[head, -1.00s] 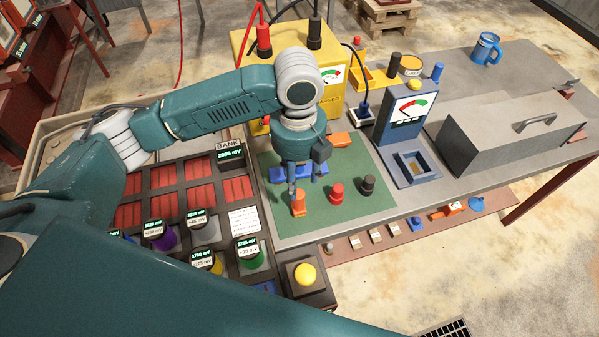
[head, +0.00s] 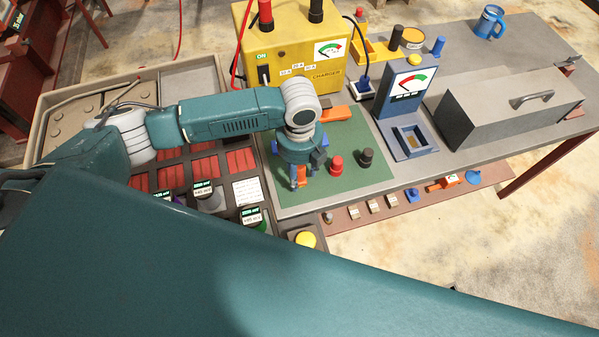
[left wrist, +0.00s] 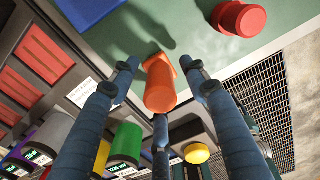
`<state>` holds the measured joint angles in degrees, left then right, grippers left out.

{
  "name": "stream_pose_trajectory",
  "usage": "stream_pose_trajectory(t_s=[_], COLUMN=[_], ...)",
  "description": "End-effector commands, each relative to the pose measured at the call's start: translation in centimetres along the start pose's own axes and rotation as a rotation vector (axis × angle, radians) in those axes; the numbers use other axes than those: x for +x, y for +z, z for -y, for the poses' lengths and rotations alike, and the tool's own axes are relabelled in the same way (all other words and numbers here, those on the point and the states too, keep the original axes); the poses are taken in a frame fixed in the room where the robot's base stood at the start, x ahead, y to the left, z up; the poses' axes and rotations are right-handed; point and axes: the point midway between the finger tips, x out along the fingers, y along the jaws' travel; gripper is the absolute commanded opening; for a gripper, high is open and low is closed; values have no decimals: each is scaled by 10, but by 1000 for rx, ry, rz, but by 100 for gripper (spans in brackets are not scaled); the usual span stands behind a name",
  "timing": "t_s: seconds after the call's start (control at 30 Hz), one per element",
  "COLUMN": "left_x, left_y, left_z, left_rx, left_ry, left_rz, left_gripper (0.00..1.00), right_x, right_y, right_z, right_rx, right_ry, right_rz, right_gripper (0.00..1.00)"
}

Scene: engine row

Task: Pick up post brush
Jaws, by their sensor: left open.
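An orange upright piece with a rounded body (left wrist: 160,88), which I take for the post brush, stands on the green mat. In the head view only a little of its orange (head: 301,174) shows among my fingers. My left gripper (head: 304,168) points down over it. In the left wrist view my left gripper's fingers (left wrist: 158,78) are spread around the orange piece, with gaps on both sides, and do not grip it. My right gripper is not in view.
A red knob-like piece (head: 336,165) and a black one (head: 367,157) stand close to the right on the green mat (head: 350,184). A blue piece (left wrist: 65,12) lies behind. The yellow charger (head: 290,45) and blue meter (head: 402,100) stand beyond. The battery bank is left.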

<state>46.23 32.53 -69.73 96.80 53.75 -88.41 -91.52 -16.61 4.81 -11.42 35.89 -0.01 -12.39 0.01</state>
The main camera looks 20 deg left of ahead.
Motion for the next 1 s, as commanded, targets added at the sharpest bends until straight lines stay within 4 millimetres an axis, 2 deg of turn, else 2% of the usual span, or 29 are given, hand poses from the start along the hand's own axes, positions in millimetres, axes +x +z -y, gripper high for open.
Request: stream_pose_trajectory(t_s=[0.2, 0.37, 0.4, 0.43, 0.47, 0.83, 1.0], left_x=[2, 1, 1, 1, 1, -2, -21], left_y=[0, 0, 0, 0, 0, 1, 2], left_z=[0, 1, 1, 1, 1, 1, 2], left_rx=[1, 0, 0, 0, 0, 0, 1], left_ry=[-1, -1, -1, -1, -2, -3, -6], left_rz=[1, 1, 1, 1, 1, 2, 3], left_gripper=[46, 16, 12, 40, 46, 46, 46], right_x=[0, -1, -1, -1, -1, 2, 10], right_y=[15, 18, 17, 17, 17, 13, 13], right_z=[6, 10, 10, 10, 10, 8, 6], right_rx=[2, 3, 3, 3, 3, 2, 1], right_ry=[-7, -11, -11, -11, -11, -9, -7], right_rz=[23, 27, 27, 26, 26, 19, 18], right_gripper=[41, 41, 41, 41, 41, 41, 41])
